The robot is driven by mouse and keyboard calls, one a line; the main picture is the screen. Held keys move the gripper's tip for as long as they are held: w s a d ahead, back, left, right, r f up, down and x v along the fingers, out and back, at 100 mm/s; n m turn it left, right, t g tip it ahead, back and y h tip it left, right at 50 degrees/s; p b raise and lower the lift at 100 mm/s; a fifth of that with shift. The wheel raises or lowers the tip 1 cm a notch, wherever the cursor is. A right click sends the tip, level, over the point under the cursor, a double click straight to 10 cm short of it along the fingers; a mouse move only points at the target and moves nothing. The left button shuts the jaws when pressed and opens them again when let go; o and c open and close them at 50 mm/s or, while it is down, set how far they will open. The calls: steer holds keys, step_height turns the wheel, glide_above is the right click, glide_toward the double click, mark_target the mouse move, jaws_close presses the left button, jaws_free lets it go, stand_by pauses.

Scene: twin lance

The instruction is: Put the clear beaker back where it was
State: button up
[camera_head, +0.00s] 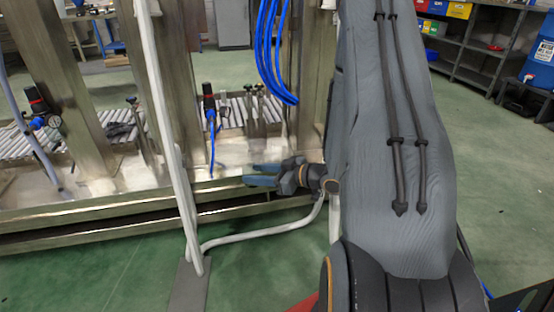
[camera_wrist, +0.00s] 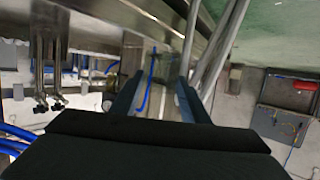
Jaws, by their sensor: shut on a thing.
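My gripper (camera_head: 252,175) is in the middle of the head view, beside the front edge of the steel frame's base. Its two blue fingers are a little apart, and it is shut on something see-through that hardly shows. I take this for the clear beaker, but its outline cannot be made out against the background. In the wrist view my gripper (camera_wrist: 156,88) shows its two fingers with a pale, glassy area between them. The dark gripper body hides the lower part of that view.
A steel machine frame (camera_head: 75,110) with a roller conveyor (camera_head: 240,112) stands ahead. A pale upright pole (camera_head: 163,110) and a hose (camera_head: 255,234) are close to my gripper. Blue hoses (camera_head: 268,50) hang above. Shelving (camera_head: 470,70) is at right. Green floor (camera_head: 110,275) is open in front.

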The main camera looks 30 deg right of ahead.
steer(key=w+d+r+m+t+h, duration=0.1)
steer(key=w+d+r+m+h, duration=0.2)
steer(key=w+d, duration=0.4)
steer(key=w+d+r+m+t+h, duration=0.1)
steer(key=w+d+r+m+h, duration=0.15)
steer(key=w+d, duration=0.4)
steer(key=shift+h, duration=0.45)
steer(key=f+b, duration=0.1)
steer(key=f, duration=0.2)
steer(key=f+b, duration=0.1)
steer(key=f, duration=0.2)
steer(key=f+b, duration=0.2)
steer(key=f, duration=0.1)
steer(key=shift+s+d+f, duration=0.1)
steer(key=shift+d+f, duration=0.2)
steer(key=shift+f, duration=0.1)
steer(key=o, duration=1.1)
steer(key=shift+o, duration=0.2)
